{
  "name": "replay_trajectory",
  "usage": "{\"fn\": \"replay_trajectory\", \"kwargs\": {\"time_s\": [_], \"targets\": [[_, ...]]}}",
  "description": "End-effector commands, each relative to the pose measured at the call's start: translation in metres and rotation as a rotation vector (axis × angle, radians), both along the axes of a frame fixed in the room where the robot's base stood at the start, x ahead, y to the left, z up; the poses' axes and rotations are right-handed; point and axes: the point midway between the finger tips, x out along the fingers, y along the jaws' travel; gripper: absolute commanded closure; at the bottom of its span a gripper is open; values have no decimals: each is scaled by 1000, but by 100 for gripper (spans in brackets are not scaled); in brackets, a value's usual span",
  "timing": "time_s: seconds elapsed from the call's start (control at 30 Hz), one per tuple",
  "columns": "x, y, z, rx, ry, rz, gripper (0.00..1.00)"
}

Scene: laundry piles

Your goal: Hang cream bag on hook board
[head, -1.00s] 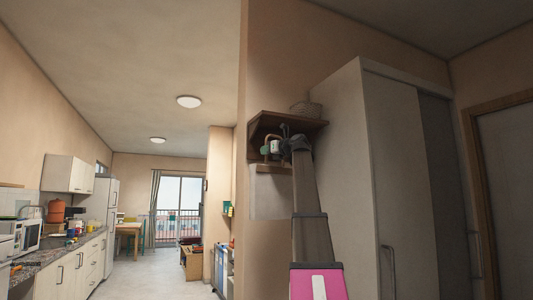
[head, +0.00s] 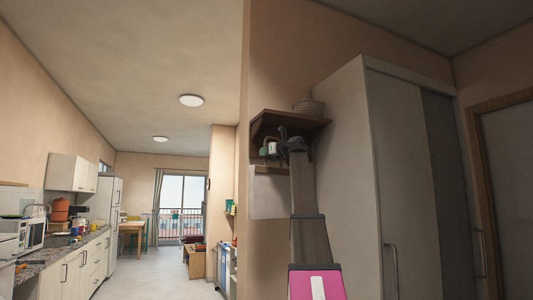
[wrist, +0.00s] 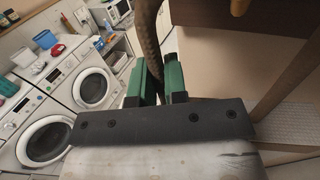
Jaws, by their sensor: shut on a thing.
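My gripper (wrist: 160,84) has green fingers shut on a dark woven strap (wrist: 149,30), which runs up between them in the wrist view. In the head view my gripper (head: 267,151) is just under the brown wooden hook board (head: 305,121), which has a shelf top and is fixed to the wall. A pale panel that looks like the cream bag (head: 267,198) hangs below the gripper, partly behind my arm. The board's dark underside (wrist: 215,14) fills the top right of the wrist view. Hooks are not clear, and I cannot tell whether the strap touches one.
A woven basket (head: 308,107) stands on the board's shelf. A tall pale wardrobe (head: 345,180) stands close on the right of my arm. Washing machines (wrist: 93,88) show at the left of the wrist view. Open floor (head: 150,287) lies to the left, beside the kitchen counter.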

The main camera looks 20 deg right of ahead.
Motion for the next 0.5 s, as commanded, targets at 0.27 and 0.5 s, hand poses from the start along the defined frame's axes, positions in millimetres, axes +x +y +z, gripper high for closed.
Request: {"fn": "replay_trajectory", "kwargs": {"time_s": [0.27, 0.5], "targets": [[15, 0, 0, 0, -1, 0, 100], [27, 1, -1, -2, -1, 0, 100]]}}
